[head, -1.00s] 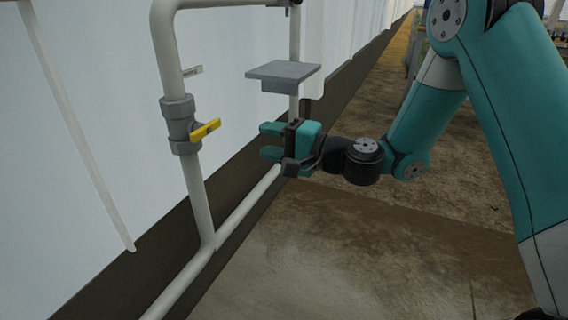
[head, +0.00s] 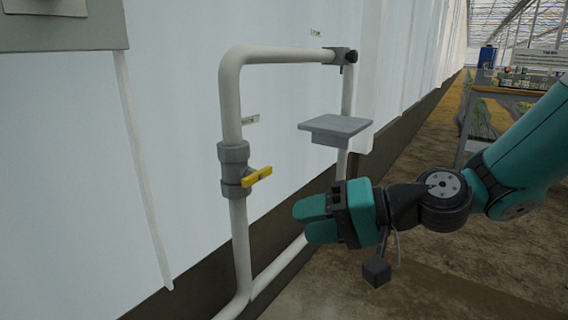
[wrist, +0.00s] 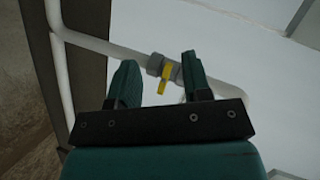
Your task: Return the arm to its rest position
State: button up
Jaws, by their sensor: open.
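My gripper (head: 312,219) is at the centre right of the head view, with teal fingers pointing left toward the pipework. In the wrist view my gripper (wrist: 160,85) shows its two fingers apart with nothing between them but the view of the valve beyond. The arm reaches in from the right of the head view. A grey valve (head: 234,168) with a yellow handle (head: 257,177) sits on the upright white pipe, left of the gripper and apart from it. The valve also shows in the wrist view (wrist: 157,64), with its yellow handle (wrist: 165,80).
A white pipe loop (head: 285,56) stands along the pale wall (head: 180,110). A small grey shelf (head: 335,126) is just above my gripper. A table (head: 520,90) with several items stands at the back right. The dirt floor (head: 430,285) below the arm is clear.

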jog(key=s+d+n+g+h+p, duration=0.1)
jog(key=s+d+n+g+h, duration=0.15)
jog(key=s+d+h, duration=0.4)
jog(key=s+d+n+g+h+p, duration=0.1)
jog(key=s+n+g+h, duration=0.2)
jog(key=s, duration=0.7)
notch_tip(320, 180, up, 38)
jog(key=n+t+p, duration=0.1)
jog(key=p, duration=3.6)
jog(key=shift+s+d+r+p, duration=0.15)
jog(key=shift+d+r+p, duration=0.1)
jog(key=shift+d+p, duration=0.1)
